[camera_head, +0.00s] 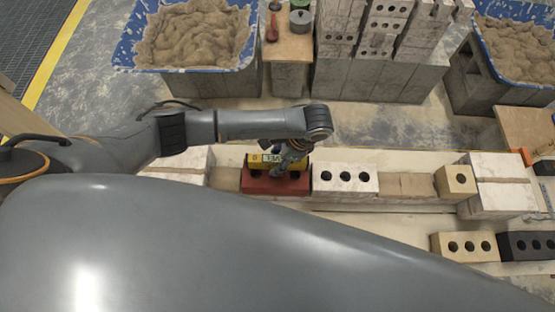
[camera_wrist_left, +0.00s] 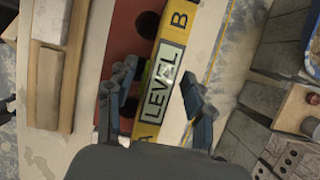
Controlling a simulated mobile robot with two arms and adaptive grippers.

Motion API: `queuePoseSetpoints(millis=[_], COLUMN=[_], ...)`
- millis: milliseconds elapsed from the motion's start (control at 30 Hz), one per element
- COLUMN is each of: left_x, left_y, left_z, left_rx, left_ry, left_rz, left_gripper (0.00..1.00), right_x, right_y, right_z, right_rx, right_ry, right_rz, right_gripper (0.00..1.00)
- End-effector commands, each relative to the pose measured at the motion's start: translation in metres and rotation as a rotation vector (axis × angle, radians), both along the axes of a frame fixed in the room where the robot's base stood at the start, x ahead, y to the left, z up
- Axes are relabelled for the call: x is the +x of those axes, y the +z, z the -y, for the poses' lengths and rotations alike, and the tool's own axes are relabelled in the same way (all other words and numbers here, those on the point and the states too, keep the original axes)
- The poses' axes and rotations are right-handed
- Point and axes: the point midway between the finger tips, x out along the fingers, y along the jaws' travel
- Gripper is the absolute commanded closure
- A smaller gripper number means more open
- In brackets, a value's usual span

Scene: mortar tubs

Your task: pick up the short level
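The short level is a yellow bar with a white LEVEL label. In the head view the level (camera_head: 262,158) lies along a red brick (camera_head: 262,186) in the row of bricks, partly hidden by my left gripper (camera_head: 284,168). In the left wrist view the level (camera_wrist_left: 180,35) shows letters B and A near its ends and runs between the fingers of my left gripper (camera_wrist_left: 158,80). The red brick (camera_wrist_left: 125,40) is beneath. My right gripper is not in view.
A white brick with holes (camera_head: 345,179) stands right of the red one. Tan and dark bricks lie farther right. Blue tubs of mortar (camera_head: 243,55) (camera_head: 489,60) and stacked grey blocks (camera_head: 375,80) stand behind. Bare floor (camera_head: 420,125) lies between the blocks and the row.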

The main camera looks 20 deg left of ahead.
Motion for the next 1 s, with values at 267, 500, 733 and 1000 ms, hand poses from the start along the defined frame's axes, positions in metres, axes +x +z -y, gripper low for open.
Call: queuePoseSetpoints(millis=[267,500,733,1000], left_x=[0.000,0.001,0.001,-0.023], left_y=[0.000,0.001,0.013,0.065], left_z=[0.000,0.000,0.001,0.014], left_rx=[0.000,-0.001,-0.003,-0.006], left_ry=[0.000,0.001,0.001,-0.007], left_rz=[0.000,0.002,0.002,0.002], left_gripper=[1.00,1.00,1.00,1.00], right_x=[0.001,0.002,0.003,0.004], right_y=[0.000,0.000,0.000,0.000], right_z=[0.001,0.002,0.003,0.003], right_rx=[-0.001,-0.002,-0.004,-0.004], right_ry=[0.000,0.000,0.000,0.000], right_rz=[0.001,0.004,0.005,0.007], right_gripper=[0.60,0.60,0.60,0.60])
